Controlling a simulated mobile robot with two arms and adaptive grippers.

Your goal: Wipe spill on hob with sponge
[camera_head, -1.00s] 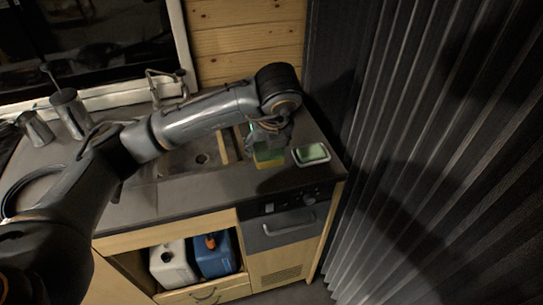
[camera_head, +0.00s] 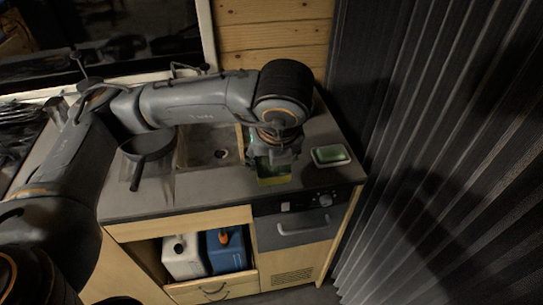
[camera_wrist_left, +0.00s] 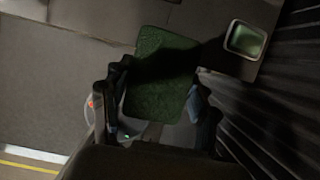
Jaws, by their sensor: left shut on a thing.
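A sponge (camera_head: 273,174), green on top and yellow below, is held in my left gripper (camera_head: 275,158) above the counter by the sink. In the wrist view the sponge's green face (camera_wrist_left: 160,75) sits between the two fingers of the left gripper (camera_wrist_left: 160,105), which is shut on it. Whether the sponge touches the counter cannot be told. I cannot make out a spill. The hob is not clearly seen; the area around the pan at the left is partly covered by my arm. My right gripper is not in view.
A white dish (camera_head: 317,163) with a green block stands at the counter's right end. A dark pan (camera_head: 147,148) sits left of the sink (camera_head: 205,148). White (camera_head: 184,258) and blue (camera_head: 227,253) canisters stand in the cabinet below. A dark corrugated wall (camera_head: 430,150) closes the right side.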

